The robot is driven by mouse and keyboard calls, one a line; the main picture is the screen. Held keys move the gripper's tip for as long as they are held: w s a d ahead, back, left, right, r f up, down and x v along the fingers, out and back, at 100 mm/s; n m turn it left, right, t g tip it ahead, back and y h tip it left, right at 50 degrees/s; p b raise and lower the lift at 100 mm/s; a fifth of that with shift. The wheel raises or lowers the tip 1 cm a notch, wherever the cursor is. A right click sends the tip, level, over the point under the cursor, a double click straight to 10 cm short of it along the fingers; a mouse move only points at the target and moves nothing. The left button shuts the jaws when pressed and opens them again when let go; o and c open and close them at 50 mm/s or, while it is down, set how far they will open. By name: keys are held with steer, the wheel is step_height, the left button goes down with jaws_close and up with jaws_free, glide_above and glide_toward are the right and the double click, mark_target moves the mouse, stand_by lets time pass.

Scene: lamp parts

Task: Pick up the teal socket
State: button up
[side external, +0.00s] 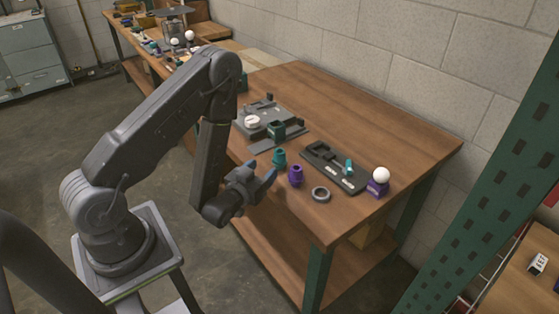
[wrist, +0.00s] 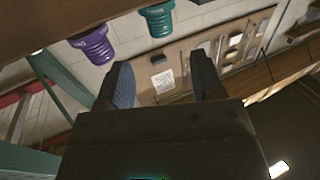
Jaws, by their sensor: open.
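The teal socket (side external: 279,158) stands on the wooden table near its front edge in the side external view. It also shows at the top of the wrist view (wrist: 158,20), hanging downward in that tilted picture, with its upper part cut off by the frame. My gripper (side external: 263,170) is open just in front of and left of the teal socket. In the wrist view my gripper's two fingers (wrist: 159,60) are apart with nothing between them. The teal socket lies beyond the fingertips there.
A purple socket (side external: 296,176) stands close beside the teal one, and it also shows in the wrist view (wrist: 93,43). A grey ring (side external: 321,195), a dark slotted tray (side external: 318,161) and a white bulb (side external: 381,174) lie to the right. A grey fixture (side external: 263,130) stands behind. The table's back right is clear.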

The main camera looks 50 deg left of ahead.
mark_target(277, 155)
steer(key=x, duration=0.7)
steer(key=shift+w+a, duration=0.1)
steer(key=shift+w, duration=0.1)
steer(key=c, duration=1)
